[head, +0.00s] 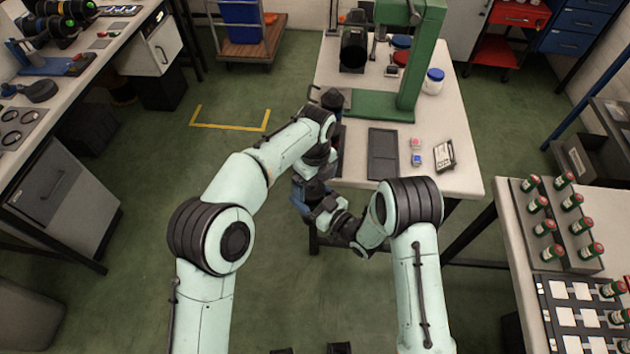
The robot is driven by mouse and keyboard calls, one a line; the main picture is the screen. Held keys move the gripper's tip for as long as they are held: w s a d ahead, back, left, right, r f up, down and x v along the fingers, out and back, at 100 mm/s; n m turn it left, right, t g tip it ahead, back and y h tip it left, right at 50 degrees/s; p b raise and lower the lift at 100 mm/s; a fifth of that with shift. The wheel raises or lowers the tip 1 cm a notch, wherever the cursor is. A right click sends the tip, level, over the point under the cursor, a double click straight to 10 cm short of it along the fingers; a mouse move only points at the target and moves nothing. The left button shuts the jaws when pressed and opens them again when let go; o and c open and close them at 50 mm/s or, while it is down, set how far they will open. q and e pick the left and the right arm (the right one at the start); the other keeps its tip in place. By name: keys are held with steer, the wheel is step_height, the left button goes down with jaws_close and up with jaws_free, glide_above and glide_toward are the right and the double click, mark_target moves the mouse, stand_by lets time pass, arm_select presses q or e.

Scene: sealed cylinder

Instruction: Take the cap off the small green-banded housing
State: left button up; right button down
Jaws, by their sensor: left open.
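Several small housings with green bands and red caps stand in a grey rack (511,190) on the right-hand bench. A few more, including one green-banded housing (613,288), are at a dark tray with pale squares (545,312) in front of the rack. I cannot tell which one is the small housing named. My left gripper (316,189) is open, low by the left front corner of the middle table, away from the rack. My right arm's wrist end is close beside it. The right fingers cannot be made out, and the two wrists partly cover each other.
The middle table (463,180) holds a green press stand (420,65), a dark flat tray (382,154), a white jar with a blue lid (433,81) and small boxes. A bench (22,150) runs along the left.

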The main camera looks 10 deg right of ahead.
arm_select(q)
steer(key=shift+f, duration=0.2)
steer(key=shift+c, duration=0.3)
steer(key=c, duration=1.1)
steer(key=shift+r, duration=0.2)
steer(key=shift+a+r, duration=0.1)
steer(key=shift+r, duration=0.85)
steer(key=shift+r, duration=2)
